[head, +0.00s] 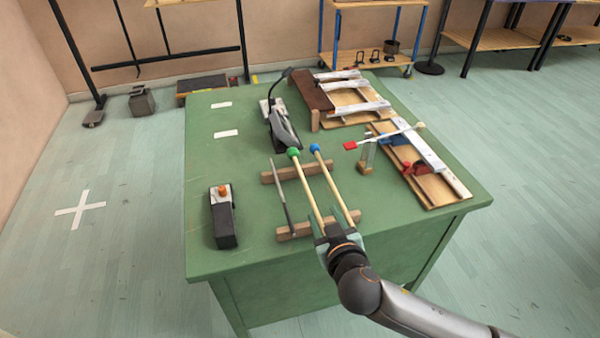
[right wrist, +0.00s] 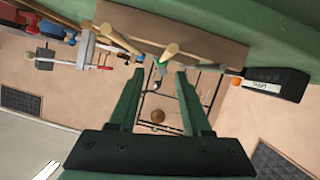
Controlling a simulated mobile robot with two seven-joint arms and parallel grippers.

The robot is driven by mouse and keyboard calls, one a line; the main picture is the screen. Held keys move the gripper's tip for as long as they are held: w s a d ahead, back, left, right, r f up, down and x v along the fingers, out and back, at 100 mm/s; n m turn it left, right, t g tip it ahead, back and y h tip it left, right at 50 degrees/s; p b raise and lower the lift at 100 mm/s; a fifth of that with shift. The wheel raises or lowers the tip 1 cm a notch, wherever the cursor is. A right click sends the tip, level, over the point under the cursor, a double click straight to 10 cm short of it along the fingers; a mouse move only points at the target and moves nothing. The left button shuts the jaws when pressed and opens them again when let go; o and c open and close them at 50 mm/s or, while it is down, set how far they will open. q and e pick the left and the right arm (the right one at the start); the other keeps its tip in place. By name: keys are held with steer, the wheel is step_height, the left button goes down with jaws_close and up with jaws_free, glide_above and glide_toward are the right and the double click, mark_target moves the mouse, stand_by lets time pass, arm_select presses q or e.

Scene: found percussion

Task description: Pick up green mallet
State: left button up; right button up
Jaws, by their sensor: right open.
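The green mallet (head: 305,183) has a green ball head and a pale wooden stick. It lies across two wooden bars on the green table, its head toward the far side. My right gripper (head: 338,232) is open at the near ends of the sticks. In the right wrist view, the green mallet's stick end (right wrist: 168,51) shows just beyond the space between my open fingertips (right wrist: 160,75), and nothing is held. The blue mallet (head: 327,170), with a blue head, lies beside it to the right. My left gripper is not in view.
A dark thin stick (head: 283,195) lies left of the green mallet on the wooden bars (head: 296,232). A black block with an orange knob (head: 223,222) stands further left. Wooden boards with metal bars (head: 425,185) fill the right side.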

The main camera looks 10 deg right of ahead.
mark_target(314, 205)
steer(key=shift+a+f+x, duration=0.1)
steer(key=shift+a+x, duration=0.05)
steer(key=shift+x, duration=1.1)
steer(key=shift+a+f+x, duration=0.1)
steer(key=shift+x, duration=1.2)
steer(key=shift+a+f+x, duration=0.1)
steer(key=shift+a+x, duration=0.05)
steer(key=shift+x, duration=1.1)
steer(key=shift+s, duration=0.1)
steer(key=shift+c, duration=0.2)
jaws_close()
